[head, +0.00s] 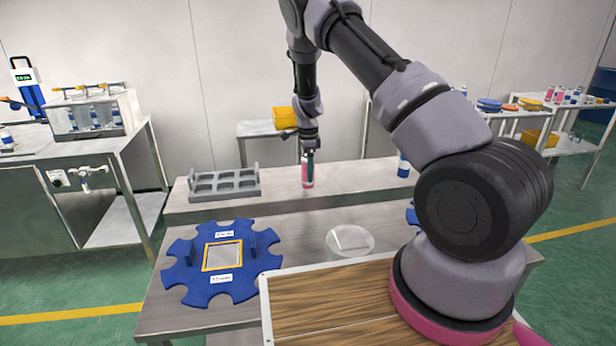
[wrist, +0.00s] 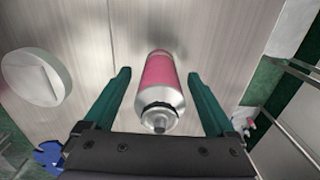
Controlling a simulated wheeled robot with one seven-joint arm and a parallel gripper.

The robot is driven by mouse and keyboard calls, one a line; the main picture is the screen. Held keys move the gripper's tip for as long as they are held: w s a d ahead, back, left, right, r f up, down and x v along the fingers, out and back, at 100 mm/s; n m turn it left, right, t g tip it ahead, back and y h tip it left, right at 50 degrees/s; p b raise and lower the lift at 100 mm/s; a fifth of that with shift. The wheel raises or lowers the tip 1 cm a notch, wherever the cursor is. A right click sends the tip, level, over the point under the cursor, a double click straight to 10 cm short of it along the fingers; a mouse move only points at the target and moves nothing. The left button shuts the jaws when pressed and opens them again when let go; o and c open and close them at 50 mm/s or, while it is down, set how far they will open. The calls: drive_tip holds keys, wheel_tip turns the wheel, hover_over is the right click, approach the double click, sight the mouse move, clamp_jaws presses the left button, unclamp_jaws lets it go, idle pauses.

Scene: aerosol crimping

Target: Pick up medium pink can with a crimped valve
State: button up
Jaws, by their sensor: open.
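The pink can (head: 308,172) stands upright on the raised back shelf of the workbench in the head view. In the wrist view the pink can (wrist: 160,85) has a silver shoulder and a metal valve at its top, facing the camera. My gripper (head: 309,158) is at the can from above, and its finger hides part of the can in the head view. In the wrist view my gripper (wrist: 160,88) is open, with one green finger on each side of the can and a gap visible on both sides.
A grey rack (head: 224,184) with empty pockets stands left of the can on the shelf. A blue notched disc (head: 185,273) and a pale round disc (head: 350,240) lie on the lower bench. A blue-and-white can (head: 403,165) stands farther right. The shelf near the pink can is clear.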

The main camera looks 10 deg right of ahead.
drive_tip(key=shift+f, duration=0.6)
drive_tip(key=shift+r, duration=0.1)
clamp_jaws()
